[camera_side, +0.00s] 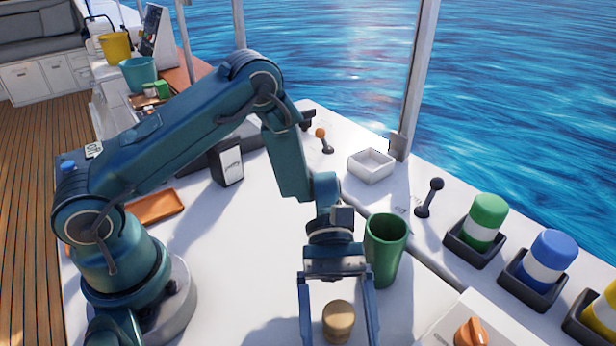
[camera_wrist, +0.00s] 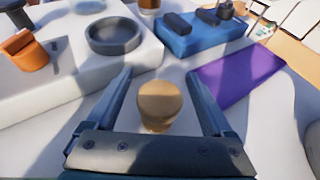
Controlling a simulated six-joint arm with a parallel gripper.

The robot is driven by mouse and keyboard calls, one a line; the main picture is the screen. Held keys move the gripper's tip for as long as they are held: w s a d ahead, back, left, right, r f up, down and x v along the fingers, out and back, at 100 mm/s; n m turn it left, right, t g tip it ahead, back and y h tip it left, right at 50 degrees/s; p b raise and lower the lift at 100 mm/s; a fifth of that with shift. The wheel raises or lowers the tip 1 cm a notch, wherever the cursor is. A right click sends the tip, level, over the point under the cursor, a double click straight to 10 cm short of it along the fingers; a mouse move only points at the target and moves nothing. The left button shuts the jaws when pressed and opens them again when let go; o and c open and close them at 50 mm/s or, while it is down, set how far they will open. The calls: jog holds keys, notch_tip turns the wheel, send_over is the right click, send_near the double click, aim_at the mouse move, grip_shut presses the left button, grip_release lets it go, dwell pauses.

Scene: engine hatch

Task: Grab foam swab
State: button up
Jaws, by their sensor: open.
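A tan, round-topped piece (camera_side: 338,318), which looks like the foam swab, stands on the white counter near the bottom of the side view. It also shows in the wrist view (camera_wrist: 159,98), upright between my fingers. My gripper (camera_side: 338,338) points down with its two blue fingers spread, one on each side of the tan piece. In the wrist view my gripper (camera_wrist: 159,76) shows a gap on both sides of the piece, so the fingers do not appear to touch it. The lower part of the piece is hard to see.
A green cup (camera_side: 386,248) stands close to the right of my gripper. An orange knob (camera_side: 470,332), a black lever (camera_side: 430,197) and colored jars are further right.

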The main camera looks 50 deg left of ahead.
jog(key=shift+d, duration=0.1)
jog(key=shift+c, duration=0.3)
grip_shut()
jog(key=shift+r, duration=0.15)
